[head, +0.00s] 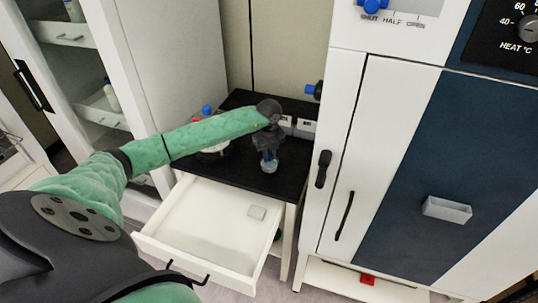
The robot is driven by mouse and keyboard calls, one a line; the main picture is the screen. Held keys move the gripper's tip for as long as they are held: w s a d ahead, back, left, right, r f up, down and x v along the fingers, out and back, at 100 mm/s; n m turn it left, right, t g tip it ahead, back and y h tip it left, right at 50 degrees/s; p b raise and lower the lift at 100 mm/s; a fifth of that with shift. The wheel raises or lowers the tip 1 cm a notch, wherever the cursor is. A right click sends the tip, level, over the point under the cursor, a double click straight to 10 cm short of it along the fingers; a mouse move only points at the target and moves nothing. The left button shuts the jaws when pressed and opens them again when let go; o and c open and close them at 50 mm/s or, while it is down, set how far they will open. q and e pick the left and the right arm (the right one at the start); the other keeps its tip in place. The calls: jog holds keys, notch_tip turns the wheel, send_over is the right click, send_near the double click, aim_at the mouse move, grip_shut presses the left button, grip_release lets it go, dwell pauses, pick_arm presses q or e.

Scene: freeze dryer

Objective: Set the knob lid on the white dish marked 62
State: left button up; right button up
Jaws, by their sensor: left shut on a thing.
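My left gripper (268,165) points down over the right part of the black tabletop (285,180), in front of small grey-white boxes. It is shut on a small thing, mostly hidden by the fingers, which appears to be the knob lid. A round white dish (212,149) stands on the tabletop to the left of the gripper, partly covered by my green left forearm. Its marking cannot be read here. I cannot tell the height of the held thing above the tabletop. My right gripper is out of view.
A blue-capped item (207,110) shows behind my forearm. The white and blue freeze dryer cabinet (400,150) rises at the right. A glass-fronted cabinet (85,75) stands at the left.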

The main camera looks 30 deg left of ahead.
pick_arm(q)
jog(key=shift+f, duration=0.25)
dwell(0.5)
jog(key=o, duration=1.3)
jog(key=shift+r+p, duration=0.85)
jog(key=shift+r, duration=2.2)
